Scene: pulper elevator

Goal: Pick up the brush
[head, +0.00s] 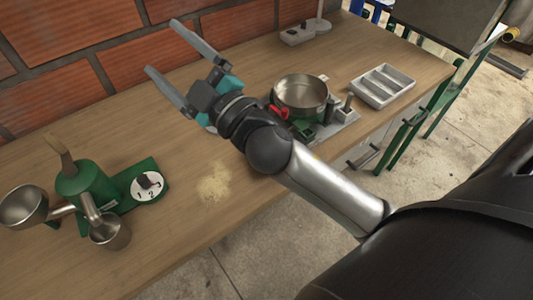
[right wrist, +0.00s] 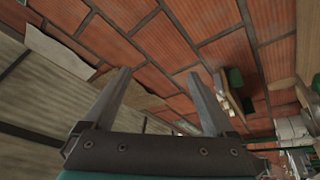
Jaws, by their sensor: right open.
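No brush is clearly recognisable in either view. A thin brown upright piece (head: 68,150) stands at the top of the green machine (head: 88,182) on the left of the table; I cannot tell whether it is a brush handle. My right gripper (head: 162,46) is raised over the back of the wooden table, near the brick wall. Its two grey fingers are spread apart with nothing between them, and the right wrist view shows the same open fingers (right wrist: 159,75) against brick. My right arm hides part of the table's middle. My left gripper is not in view.
Pale powder (head: 213,183) lies on the bare table middle. A metal pan (head: 301,92) sits on a device right of my gripper, beside a grey compartment tray (head: 382,86). A metal bowl (head: 24,206) is at far left. The brick wall (head: 95,50) bounds the back.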

